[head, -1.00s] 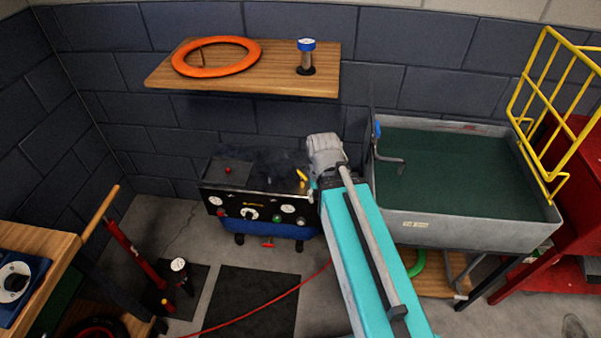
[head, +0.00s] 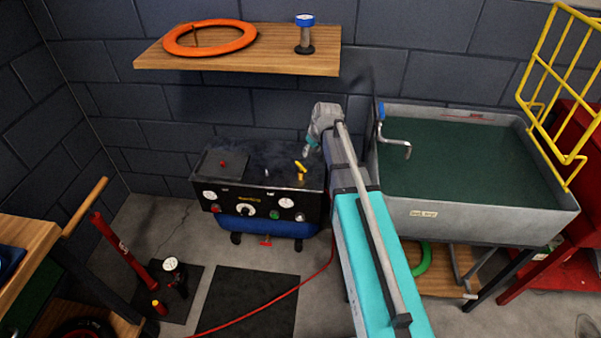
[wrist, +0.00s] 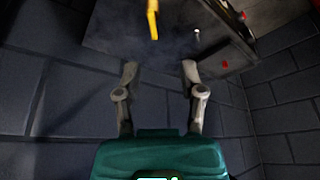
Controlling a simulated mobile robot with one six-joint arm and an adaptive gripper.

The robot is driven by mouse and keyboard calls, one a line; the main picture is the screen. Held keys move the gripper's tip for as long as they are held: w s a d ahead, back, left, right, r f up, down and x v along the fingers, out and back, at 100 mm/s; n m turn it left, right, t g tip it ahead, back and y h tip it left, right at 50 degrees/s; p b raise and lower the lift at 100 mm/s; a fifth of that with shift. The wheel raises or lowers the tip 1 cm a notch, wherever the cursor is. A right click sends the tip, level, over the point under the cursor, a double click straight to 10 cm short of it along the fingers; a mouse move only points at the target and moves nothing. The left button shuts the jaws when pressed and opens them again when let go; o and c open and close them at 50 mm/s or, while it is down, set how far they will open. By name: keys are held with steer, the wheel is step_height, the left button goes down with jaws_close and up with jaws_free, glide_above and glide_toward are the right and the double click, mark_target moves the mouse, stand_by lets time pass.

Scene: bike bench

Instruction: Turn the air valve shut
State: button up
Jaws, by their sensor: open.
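A yellow lever (head: 300,167), which looks like the air valve's handle, stands on the dark top of the compressor (head: 230,172), near its right end. The lever also shows at the top of the wrist view (wrist: 152,20). A small red handle (head: 265,241) sits low under the compressor's blue tank. My gripper (wrist: 160,69) is open and empty, with its two fingers apart and the wall behind them. The lever is beyond the fingertips and not between them. In the head view my gripper (head: 308,151) is just above and behind the lever, partly hidden by my arm.
A red hose (head: 285,298) crosses the floor.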

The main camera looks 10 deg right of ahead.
mark_target(301, 165)
steer(key=w, duration=0.2)
steer(key=shift+w+d+f+n+t, duration=0.3)
steer(key=shift+f, duration=0.05)
steer(key=shift+f+b, duration=0.1)
steer(key=shift+b, duration=0.2)
steer(key=b+x, duration=1.2)
steer(key=x, duration=0.1)
steer(key=shift+w+a+f+b, duration=0.1)
steer(key=shift+a+f+b, duration=0.15)
steer(key=shift+f+b, duration=0.05)
stand_by(0.5)
jaws_close()
